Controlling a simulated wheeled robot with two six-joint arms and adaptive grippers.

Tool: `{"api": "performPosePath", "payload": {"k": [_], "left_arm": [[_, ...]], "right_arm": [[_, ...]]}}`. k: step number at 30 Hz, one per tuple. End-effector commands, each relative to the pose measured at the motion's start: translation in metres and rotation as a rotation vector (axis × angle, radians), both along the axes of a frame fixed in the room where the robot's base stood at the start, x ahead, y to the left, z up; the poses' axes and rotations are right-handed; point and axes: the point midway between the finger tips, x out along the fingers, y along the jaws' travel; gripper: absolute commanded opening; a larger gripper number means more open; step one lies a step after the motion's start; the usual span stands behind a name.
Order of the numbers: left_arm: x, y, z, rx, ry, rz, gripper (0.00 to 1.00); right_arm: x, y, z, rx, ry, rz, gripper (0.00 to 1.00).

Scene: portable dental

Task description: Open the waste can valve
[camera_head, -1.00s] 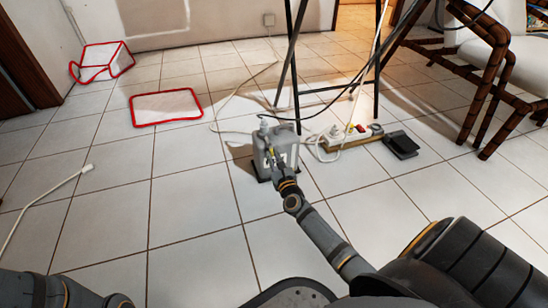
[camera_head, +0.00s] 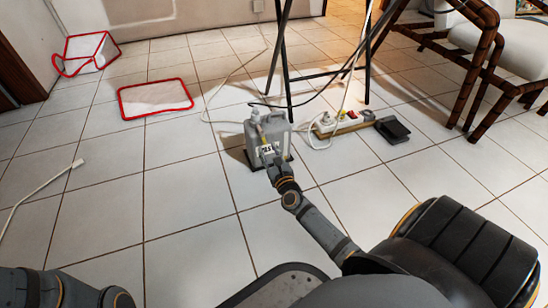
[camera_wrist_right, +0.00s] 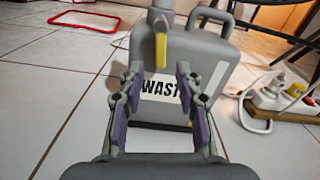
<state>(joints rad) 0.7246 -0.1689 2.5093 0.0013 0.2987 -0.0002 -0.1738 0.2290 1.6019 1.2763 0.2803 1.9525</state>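The waste can (camera_head: 275,132) is a grey jug with a "WAST…" label, standing upright on the tiled floor. It fills the upper middle of the right wrist view (camera_wrist_right: 215,55). Its yellow valve handle (camera_wrist_right: 161,52) hangs down the front, above the label; it is small in the head view (camera_head: 261,131). My right gripper (camera_wrist_right: 159,82) is open in front of the can. Its fingertips are apart, left and right of the label, just below the yellow handle's lower end. I cannot tell whether they touch the can. Only part of my left arm shows at lower left; its gripper is out of view.
A power strip (camera_head: 342,125) with plugs and cables lies right of the can, beside a black box (camera_head: 392,130). Thin black stand legs (camera_head: 284,75) rise behind it. A red-edged mat (camera_head: 155,99) and a red-edged box (camera_head: 86,54) lie left. Wooden chairs stand at right.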

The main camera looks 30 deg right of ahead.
Motion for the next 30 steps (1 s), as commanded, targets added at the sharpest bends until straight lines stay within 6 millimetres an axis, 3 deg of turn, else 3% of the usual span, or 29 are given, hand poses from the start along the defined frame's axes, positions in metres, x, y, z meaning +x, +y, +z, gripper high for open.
{"api": "performPosePath", "payload": {"k": [6,12,30], "left_arm": [[-0.001,0.0,0.0,-0.001,-0.002,0.0,0.4],[-0.001,0.0,0.0,-0.002,-0.002,-0.001,0.4],[0.0,0.0,0.001,-0.002,-0.001,-0.001,0.4]], "right_arm": [[-0.053,0.013,-0.001,-0.001,0.003,0.001,0.35],[-0.08,0.019,-0.001,-0.001,0.002,0.0,0.35],[-0.084,0.02,0.001,-0.003,0.001,0.0,0.35]]}}
